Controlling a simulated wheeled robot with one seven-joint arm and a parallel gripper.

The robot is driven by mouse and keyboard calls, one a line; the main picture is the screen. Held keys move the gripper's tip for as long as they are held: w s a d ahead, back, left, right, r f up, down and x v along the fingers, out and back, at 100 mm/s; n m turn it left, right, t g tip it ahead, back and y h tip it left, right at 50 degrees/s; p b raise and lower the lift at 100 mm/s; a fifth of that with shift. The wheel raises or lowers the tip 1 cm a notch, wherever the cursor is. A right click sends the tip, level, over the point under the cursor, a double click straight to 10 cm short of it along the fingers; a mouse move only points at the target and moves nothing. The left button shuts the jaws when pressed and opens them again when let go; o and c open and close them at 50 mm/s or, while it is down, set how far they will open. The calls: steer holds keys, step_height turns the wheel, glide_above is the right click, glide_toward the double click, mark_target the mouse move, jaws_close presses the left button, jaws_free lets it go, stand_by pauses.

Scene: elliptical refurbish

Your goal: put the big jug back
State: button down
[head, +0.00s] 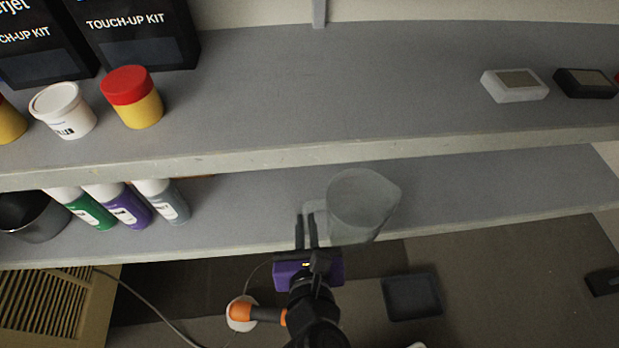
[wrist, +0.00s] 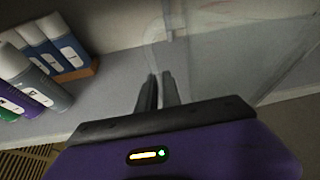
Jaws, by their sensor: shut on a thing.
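The big jug (head: 362,203) is clear grey and see-through, with a handle on its left side and a spout at its upper right. In the head view it is at the front edge of the lower shelf (head: 480,190). I cannot tell whether its base touches the shelf. My gripper (head: 306,230) is shut on the jug's handle, left of the jug body. In the wrist view the fingers (wrist: 158,92) are close together at the handle, and the jug's clear wall (wrist: 225,50) fills the upper right.
Several spray cans (head: 128,203) and a dark pot (head: 33,215) stand on the lower shelf at left. The upper shelf (head: 330,90) overhangs it, with tubs (head: 133,98) and boxes (head: 140,30) at left and small blocks (head: 515,86) at right. The lower shelf right of the jug is clear.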

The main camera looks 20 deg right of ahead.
steer(key=w+d, duration=0.4)
steer(key=w, duration=1)
steer(key=f, duration=0.6)
steer(key=shift+w+d+f, duration=0.1)
steer(key=shift+d+f, duration=0.1)
steer(key=shift+d, duration=0.1)
steer(key=shift+w+f, duration=0.2)
steer(key=shift+f, duration=0.1)
steer(key=c, duration=1.5)
jaws_free()
steer(key=shift+f, duration=0.1)
steer(key=shift+c, duration=0.2)
steer(key=v, duration=1.2)
